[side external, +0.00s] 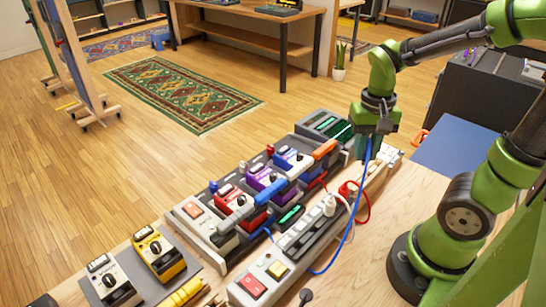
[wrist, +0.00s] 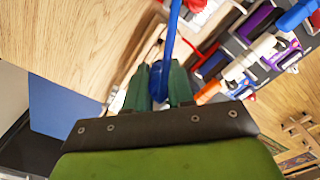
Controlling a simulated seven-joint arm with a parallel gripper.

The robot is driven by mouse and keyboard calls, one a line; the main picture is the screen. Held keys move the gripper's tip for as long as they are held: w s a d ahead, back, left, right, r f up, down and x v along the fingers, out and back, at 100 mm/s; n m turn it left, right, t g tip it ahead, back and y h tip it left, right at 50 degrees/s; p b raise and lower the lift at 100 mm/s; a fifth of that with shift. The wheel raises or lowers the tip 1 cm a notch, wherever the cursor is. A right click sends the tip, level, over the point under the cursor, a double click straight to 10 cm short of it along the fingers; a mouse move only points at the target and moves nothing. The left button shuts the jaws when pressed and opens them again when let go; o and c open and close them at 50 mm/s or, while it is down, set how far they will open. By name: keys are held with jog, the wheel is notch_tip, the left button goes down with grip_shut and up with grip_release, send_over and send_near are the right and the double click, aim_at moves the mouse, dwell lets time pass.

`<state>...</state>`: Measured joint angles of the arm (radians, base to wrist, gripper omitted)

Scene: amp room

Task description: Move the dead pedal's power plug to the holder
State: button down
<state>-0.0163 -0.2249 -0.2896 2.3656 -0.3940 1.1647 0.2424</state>
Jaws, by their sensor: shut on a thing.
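In the wrist view, the blue plug (wrist: 158,80) sits between the two green fingers. A blue cable (side external: 349,235) hangs from it, loops down beside the power strip (side external: 301,239) and runs back toward the pedals. A white plug (side external: 328,206) and a red plug (side external: 345,189) are at the strip's far end. A pale slotted rail (side external: 382,172), possibly the holder, lies below and right of my gripper, partly hidden. I cannot tell which pedal is dead.
The pedalboard carries a blue-and-white pedal (side external: 292,161), a purple pedal (side external: 262,180) and a red pedal (side external: 240,207). A yellow pedal (side external: 158,256) stands on a grey mat at front left. A blue panel (side external: 452,147) lies at right. The wooden bench is clear near my base.

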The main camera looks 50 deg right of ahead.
aim_at(363, 165)
jog(key=shift+f, duration=2.7)
jog(key=shift+f, duration=1)
dwell(0.5)
jog(key=c, duration=0.9)
grip_release()
jog(key=shift+o, duration=0.3)
jog(key=o, duration=0.4)
jog(key=shift+c, duration=0.2)
jog(key=shift+r, duration=3.5)
